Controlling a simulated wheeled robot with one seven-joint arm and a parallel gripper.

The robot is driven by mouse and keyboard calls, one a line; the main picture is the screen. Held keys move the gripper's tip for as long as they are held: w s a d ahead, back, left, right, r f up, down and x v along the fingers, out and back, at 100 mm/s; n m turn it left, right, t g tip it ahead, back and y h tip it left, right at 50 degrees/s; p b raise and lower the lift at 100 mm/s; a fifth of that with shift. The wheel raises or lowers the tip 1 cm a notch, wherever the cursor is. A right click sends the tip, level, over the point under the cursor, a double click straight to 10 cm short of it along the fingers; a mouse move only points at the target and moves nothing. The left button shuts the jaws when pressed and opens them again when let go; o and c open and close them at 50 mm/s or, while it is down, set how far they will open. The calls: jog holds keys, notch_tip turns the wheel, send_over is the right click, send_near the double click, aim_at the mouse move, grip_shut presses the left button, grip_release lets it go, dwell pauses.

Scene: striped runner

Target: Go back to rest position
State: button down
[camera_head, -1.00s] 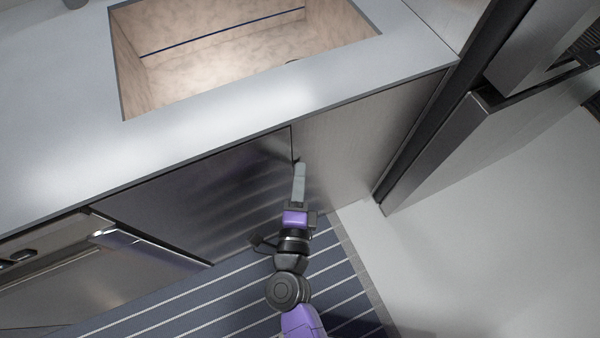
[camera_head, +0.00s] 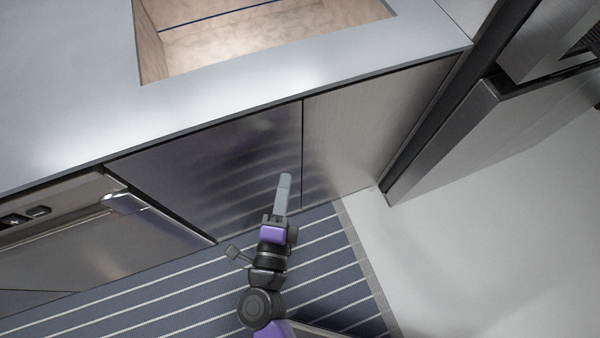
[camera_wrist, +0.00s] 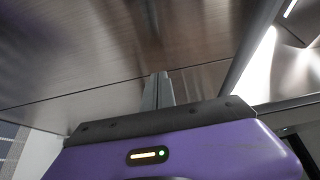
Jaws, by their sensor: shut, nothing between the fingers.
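My gripper (camera_head: 285,178) is in the middle of the head view, in front of the steel cabinet doors below the counter. Its grey fingers are together and hold nothing. In the wrist view the fingers (camera_wrist: 157,88) stand up side by side beyond the purple gripper body, against the brushed-metal door front (camera_wrist: 150,50). The arm reaches up from the bottom of the head view over the striped runner (camera_head: 180,300). I cannot tell exactly how far the fingertips are from the doors.
A grey counter (camera_head: 80,90) with a beige sink (camera_head: 230,35) lies above the doors. A dishwasher-like front with a handle (camera_head: 125,203) is at left. An opened steel appliance door (camera_head: 450,140) stands at right. Pale floor (camera_head: 500,240) at right is clear.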

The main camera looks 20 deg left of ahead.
jog(key=shift+s+a, duration=0.65)
jog(key=shift+s, duration=0.1)
jog(key=s+d+r+n+t+p, duration=0.1)
jog(key=s+d+r+n+p, duration=0.1)
jog(key=d+r+n, duration=0.6)
jog(key=s+d+r+n+g+p, duration=0.1)
jog(key=s+d+r+n+p, duration=0.1)
jog(key=s+d, duration=0.4)
jog(key=s+d+r+n+g+h+p, duration=0.1)
jog(key=s+d+r+n, duration=0.2)
jog(key=d, duration=0.6)
jog(key=s+d+r+n+g+h+p, duration=0.1)
jog(key=s+d+r+n+g+p, duration=0.1)
jog(key=s+d+r, duration=0.4)
jog(key=s+d+n, duration=0.1)
jog(key=s+d, duration=0.1)
jog(key=shift+s+d+r+n+p, duration=0.3)
jog(key=shift+d, duration=0.05)
